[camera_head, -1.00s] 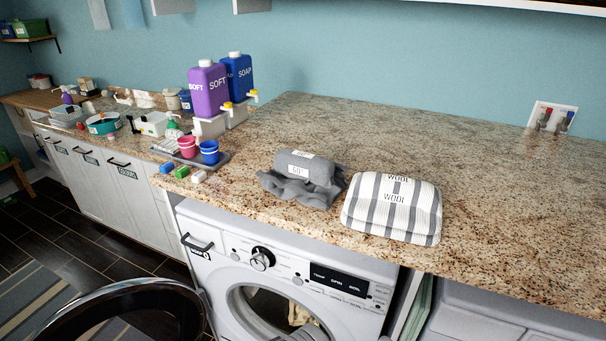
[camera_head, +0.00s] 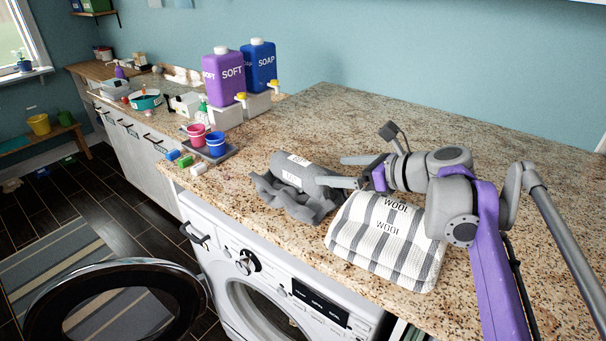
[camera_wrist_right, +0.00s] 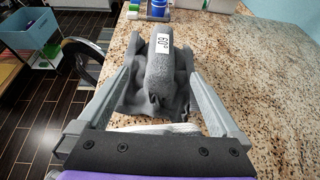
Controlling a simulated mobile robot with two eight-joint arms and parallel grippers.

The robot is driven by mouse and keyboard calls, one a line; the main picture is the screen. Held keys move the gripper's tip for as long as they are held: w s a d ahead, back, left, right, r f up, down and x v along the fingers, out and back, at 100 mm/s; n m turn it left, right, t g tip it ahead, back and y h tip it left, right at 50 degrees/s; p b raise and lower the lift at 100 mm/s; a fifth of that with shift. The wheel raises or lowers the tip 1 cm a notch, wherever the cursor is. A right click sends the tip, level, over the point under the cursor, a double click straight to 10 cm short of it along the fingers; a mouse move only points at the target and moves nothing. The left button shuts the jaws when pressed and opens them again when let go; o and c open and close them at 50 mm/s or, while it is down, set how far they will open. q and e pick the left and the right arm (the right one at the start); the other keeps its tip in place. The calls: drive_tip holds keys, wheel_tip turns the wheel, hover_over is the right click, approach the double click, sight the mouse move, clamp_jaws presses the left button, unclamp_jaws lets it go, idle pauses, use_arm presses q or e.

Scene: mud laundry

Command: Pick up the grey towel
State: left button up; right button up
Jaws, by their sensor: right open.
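The grey towel (camera_head: 299,186) lies on the granite counter above the washing machine, part rolled up with a white label and part crumpled in front. My right gripper (camera_head: 331,170) comes in from the right, open, its two fingers pointing at the towel's right end. In the right wrist view the fingers (camera_wrist_right: 158,80) stand apart on either side of the grey towel (camera_wrist_right: 160,78), and nothing is clamped between them. Whether they touch the cloth I cannot tell. My left gripper is not in view.
A striped white and grey wool towel (camera_head: 387,239) lies just in front of my right gripper. Purple (camera_head: 223,77) and blue (camera_head: 259,68) dispensers, small cups and coloured blocks stand to the left. The washing machine's round door (camera_head: 115,300) hangs open below. The counter behind is clear.

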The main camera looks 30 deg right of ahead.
sight(309, 165)
drive_tip(key=shift+w+d+r, duration=0.1)
drive_tip(key=shift+w+d, duration=0.1)
drive_tip(key=shift+w, duration=0.1)
drive_tip(key=x, duration=0.4)
drive_tip(key=shift+w+a, duration=0.1)
drive_tip(key=shift+a, duration=0.1)
drive_tip(key=x, duration=0.6)
drive_tip(key=shift+w+r+p, duration=0.1)
drive_tip(key=shift+p, duration=0.3)
drive_tip(key=shift+c, duration=0.9)
clamp_jaws()
